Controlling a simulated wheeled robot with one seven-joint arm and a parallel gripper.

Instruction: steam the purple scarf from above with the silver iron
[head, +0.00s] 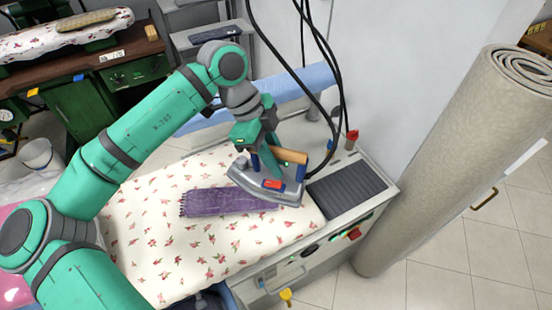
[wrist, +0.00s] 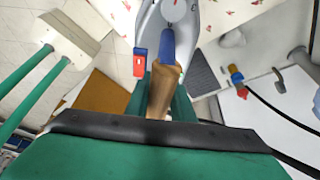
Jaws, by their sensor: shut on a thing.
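The purple scarf (head: 215,202) lies flat on the white floral-print board (head: 165,255) in the head view, fringe at its left end. My gripper (head: 268,160) is shut on the wooden handle of the silver iron (head: 240,176), over the scarf's right part. The iron hides the scarf's right end. I cannot tell whether the iron's sole touches the scarf or hangs just above it. In the wrist view my gripper (wrist: 160,95) holds the handle of the iron (wrist: 188,18), with its red and blue parts showing. The scarf does not show there.
A dark ribbed rest (head: 347,190) lies right of the board, with a red-topped valve (head: 352,138) behind it. Black hoses (head: 318,45) hang close to my gripper. A rolled carpet (head: 455,150) stands at right. A green workbench (head: 125,70) stands at the back left.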

